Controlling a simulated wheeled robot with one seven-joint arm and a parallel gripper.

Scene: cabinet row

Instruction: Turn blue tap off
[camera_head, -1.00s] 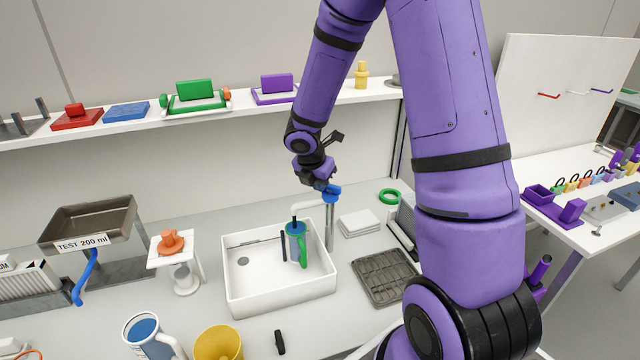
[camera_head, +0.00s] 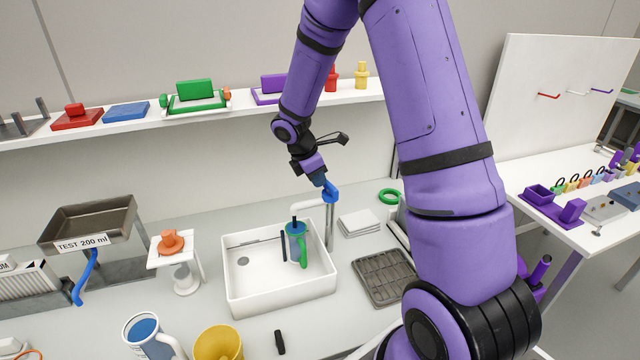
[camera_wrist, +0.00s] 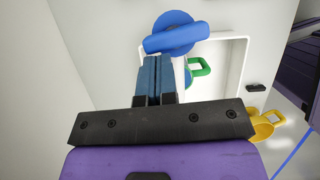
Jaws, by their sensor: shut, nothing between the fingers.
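The blue tap handle (camera_head: 331,191) tops a grey tap post (camera_head: 329,228) at the back right of the white sink (camera_head: 280,300). In the wrist view the tap handle (camera_wrist: 175,33) is a round blue knob with a bar lying across it, rising slightly to the right. My gripper (camera_head: 321,181) is at the handle's upper left in the head view. In the wrist view the blue fingers of my gripper (camera_wrist: 157,62) are together and empty, their tips at the bar's near side. I cannot tell whether they touch it.
A blue cup with a green handle (camera_head: 302,248) stands in the sink under the spout. White folded cloths (camera_head: 359,223), a green ring (camera_head: 389,196) and a grey drain tray (camera_head: 384,276) lie to the right. A shelf (camera_head: 240,107) with coloured items runs behind.

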